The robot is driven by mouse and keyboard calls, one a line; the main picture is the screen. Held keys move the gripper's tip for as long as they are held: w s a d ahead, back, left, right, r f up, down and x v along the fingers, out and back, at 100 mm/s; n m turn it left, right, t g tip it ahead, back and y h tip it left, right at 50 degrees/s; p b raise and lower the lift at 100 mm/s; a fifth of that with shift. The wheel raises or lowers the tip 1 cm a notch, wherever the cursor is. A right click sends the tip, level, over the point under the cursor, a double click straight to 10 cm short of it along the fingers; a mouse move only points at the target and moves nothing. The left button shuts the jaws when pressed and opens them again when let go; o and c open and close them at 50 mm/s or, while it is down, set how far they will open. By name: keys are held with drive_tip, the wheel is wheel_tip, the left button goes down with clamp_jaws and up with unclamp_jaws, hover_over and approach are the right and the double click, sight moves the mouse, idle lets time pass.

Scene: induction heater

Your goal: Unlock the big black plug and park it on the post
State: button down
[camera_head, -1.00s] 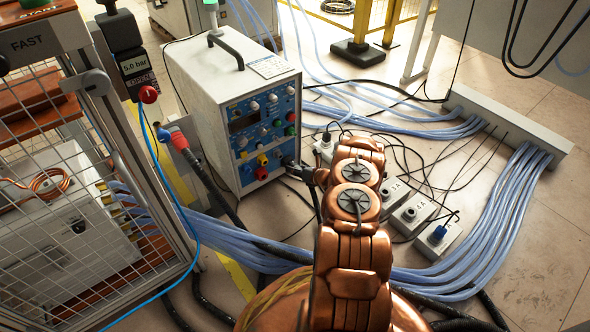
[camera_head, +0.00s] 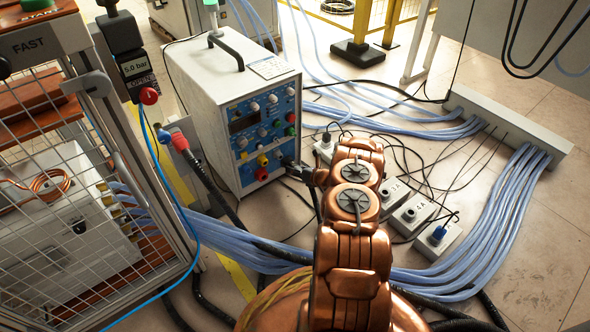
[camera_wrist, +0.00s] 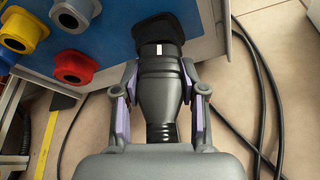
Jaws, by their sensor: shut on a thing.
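The big black plug (camera_wrist: 160,92) is a dark grey tapered body with a ribbed cable end. It sits against a black socket (camera_wrist: 157,30) at the lower right of the blue panel, and a white mark shows where they meet. My gripper (camera_wrist: 160,80) is shut on the plug, with one finger on each side. In the head view my gripper (camera_head: 309,175) is small and partly hidden behind my copper-coloured arm, beside the front of the heater box (camera_head: 228,95). I cannot pick out the post in either view.
Yellow, red and blue sockets (camera_wrist: 73,69) sit left of the plug. Black cables and blue hoses (camera_head: 500,220) lie on the floor. Small grey socket boxes (camera_head: 412,213) stand at right, a mesh cage (camera_head: 60,200) at left. A red connector (camera_head: 180,142) stands near the cage.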

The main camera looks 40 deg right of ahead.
drive_tip(key=shift+a+n+h+p, duration=0.25)
drive_tip(key=shift+n+p, duration=0.25)
drive_tip(key=shift+p, duration=1.9)
drive_tip(key=shift+w+d+r+p, duration=0.1)
drive_tip(key=shift+r+p, duration=0.05)
drive_tip(key=shift+p, duration=0.65)
drive_tip(key=shift+n+h+p, duration=0.25)
drive_tip(key=shift+n+p, duration=0.05)
drive_tip(key=shift+p, duration=0.5)
drive_tip(key=shift+n+p, duration=0.3)
drive_tip(key=shift+p, duration=0.65)
drive_tip(key=shift+h, duration=0.3)
drive_tip(key=c, duration=0.6)
unclamp_jaws()
drive_tip(key=shift+d, duration=0.1)
